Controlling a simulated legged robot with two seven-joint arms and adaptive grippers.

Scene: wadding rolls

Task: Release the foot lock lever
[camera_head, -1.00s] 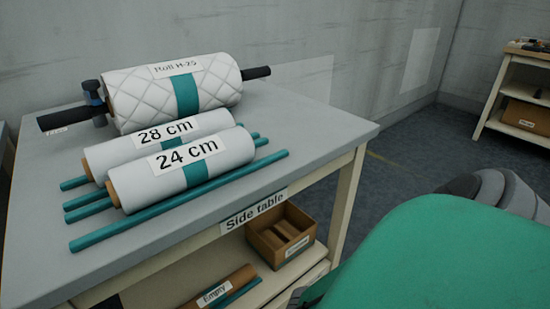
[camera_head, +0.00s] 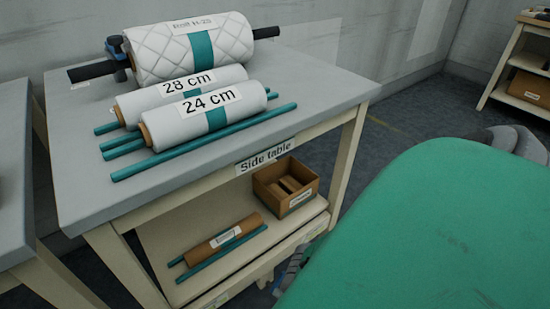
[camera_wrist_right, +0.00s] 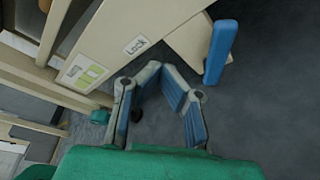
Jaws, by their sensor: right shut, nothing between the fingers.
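A long blue bar (camera_wrist_right: 220,52), which looks like the lever, stands out over the dark floor in the right wrist view, beside a beige plate. A white label reading "Lock" (camera_wrist_right: 138,44) is on the beige frame to its left. My right gripper (camera_wrist_right: 161,68) is shut and empty, its fingertips meeting below the label and left of the blue bar, apart from the bar. In the head view only a small part of the right gripper (camera_head: 289,270) shows by the table's lower shelf, mostly hidden by my green arm. My left gripper is not in view.
The side table (camera_head: 80,178) carries a quilted roll (camera_head: 165,58), rolls marked 28 cm (camera_head: 165,97) and 24 cm (camera_head: 180,125), and teal rods. Its lower shelf holds a brown box (camera_head: 290,188) and a brown tube (camera_head: 205,243). Another shelf unit stands at the far right.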

